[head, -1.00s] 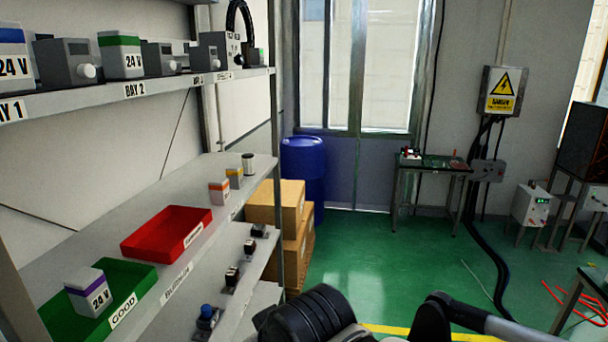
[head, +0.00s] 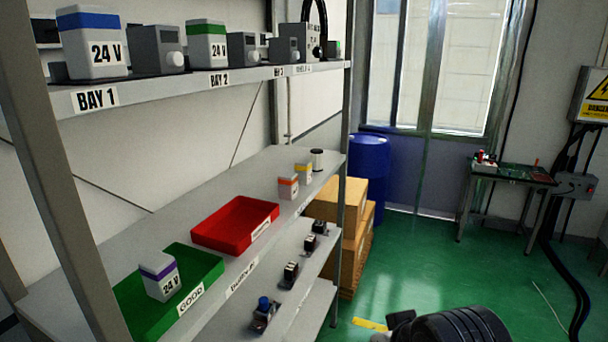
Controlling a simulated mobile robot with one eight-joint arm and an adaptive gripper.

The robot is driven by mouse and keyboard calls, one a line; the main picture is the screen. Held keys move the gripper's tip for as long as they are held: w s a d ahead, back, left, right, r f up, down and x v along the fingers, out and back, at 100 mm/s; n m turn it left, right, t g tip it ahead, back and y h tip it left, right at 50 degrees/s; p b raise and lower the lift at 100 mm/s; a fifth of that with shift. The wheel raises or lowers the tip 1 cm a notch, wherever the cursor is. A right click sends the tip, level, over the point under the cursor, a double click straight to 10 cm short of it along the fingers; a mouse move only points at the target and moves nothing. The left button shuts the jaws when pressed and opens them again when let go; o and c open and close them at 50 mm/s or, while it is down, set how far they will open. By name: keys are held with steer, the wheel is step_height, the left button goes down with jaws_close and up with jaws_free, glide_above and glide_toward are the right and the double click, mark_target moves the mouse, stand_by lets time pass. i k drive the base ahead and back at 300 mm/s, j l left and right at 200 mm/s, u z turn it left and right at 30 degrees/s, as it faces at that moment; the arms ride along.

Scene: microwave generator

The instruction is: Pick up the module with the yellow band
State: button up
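The module with the yellow band (head: 303,171) is a small pale block on the middle shelf, towards its far end. It stands just behind the module with the orange band (head: 288,186), which partly covers its lower part. A small pale cylinder with a dark top (head: 317,159) stands beyond it. My gripper is not in view; only dark parts of my arm show at the bottom right, away from the shelf.
A red tray (head: 203,235) and a green GOOD tray (head: 128,302) holding a purple-banded module (head: 159,277) lie nearer on this shelf. The upper shelf (head: 155,91) overhangs it. A shelf post (head: 341,190), boxes (head: 352,200) and a blue barrel (head: 369,165) stand beyond.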

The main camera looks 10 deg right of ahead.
mark_target(303, 167)
steer(key=i+l+u, duration=0.15)
steer(key=i+l, duration=0.15)
steer(key=i+l+u, duration=0.2)
steer(key=l, duration=0.3)
steer(key=i+l+u, duration=0.15)
steer(key=i+l, duration=0.2)
steer(key=i+l+u, duration=0.2)
steer(key=l, duration=0.4)
steer(key=i+l+u, duration=0.15)
steer(key=l, duration=0.35)
steer(key=i+l+u, duration=0.2)
steer(key=l, duration=0.35)
steer(key=i+l+u, duration=0.15)
steer(key=l, duration=0.4)
steer(key=l+u, duration=0.2)
steer(key=l, duration=0.35)
steer(key=i, duration=0.05)
